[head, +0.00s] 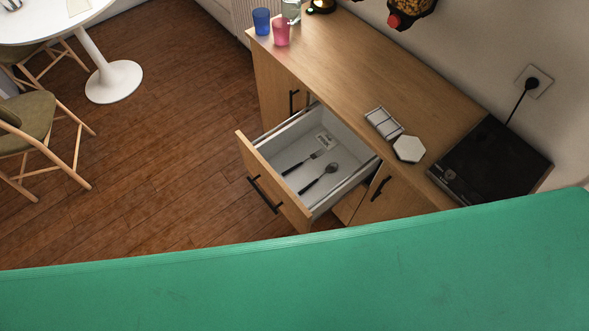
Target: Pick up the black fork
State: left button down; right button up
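The black fork (300,163) lies flat inside an open drawer (262,180) of the wooden counter. Its dark handle points to the lower left and its head points to the upper right. A spoon (319,179) with a dark handle and a metal bowl lies beside it, nearer to the bottom of the picture, with a gap between them. Neither of my grippers shows in the head view.
A large green surface fills the bottom of the picture. The counter top (345,75) holds a blue cup (262,21), a pink cup (281,32), a white tray (383,123), a white hexagonal piece (408,149) and a black hob (490,160). Wooden floor lies clear left of the drawer.

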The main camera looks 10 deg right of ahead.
aim_at(313, 156)
jog(key=j+z, duration=0.1)
jog(key=z, duration=1.2)
jog(key=j+z, duration=0.85)
jog(key=k+j+z, duration=0.15)
jog(key=j+z, duration=0.3)
jog(key=k+j+z, duration=0.25)
jog(key=j+z, duration=0.2)
jog(key=j, duration=0.1)
